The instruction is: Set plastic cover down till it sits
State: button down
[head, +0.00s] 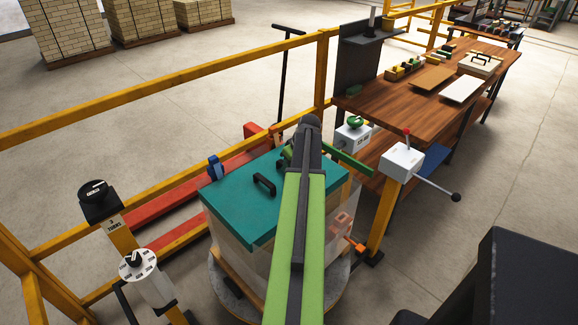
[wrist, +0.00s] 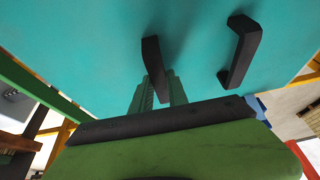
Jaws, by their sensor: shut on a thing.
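The teal plastic cover (head: 228,208) is over a pale, wrapped block-shaped load (head: 228,242) in the head view. It looks about level; I cannot tell whether its underside touches the load. It has two black handles. One handle (head: 264,184) is free and also shows at right in the wrist view (wrist: 240,52). My gripper (wrist: 158,88) is shut on the other handle (wrist: 153,62), its green fingers on both sides of it.
The load stands on a round grey turntable (head: 226,287). Yellow rails (head: 150,102) run behind and left. Dial posts (head: 100,200) stand at left; a white lever box (head: 402,161) stands at right. A wooden workbench (head: 430,98) is beyond.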

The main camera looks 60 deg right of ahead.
jog(key=c, duration=1.2)
grip_release()
jog(key=p+v, duration=1.6)
jog(key=v, duration=0.1)
jog(key=shift+r, duration=0.2)
jog(key=shift+s, duration=0.1)
jog(key=shift+f, duration=0.1)
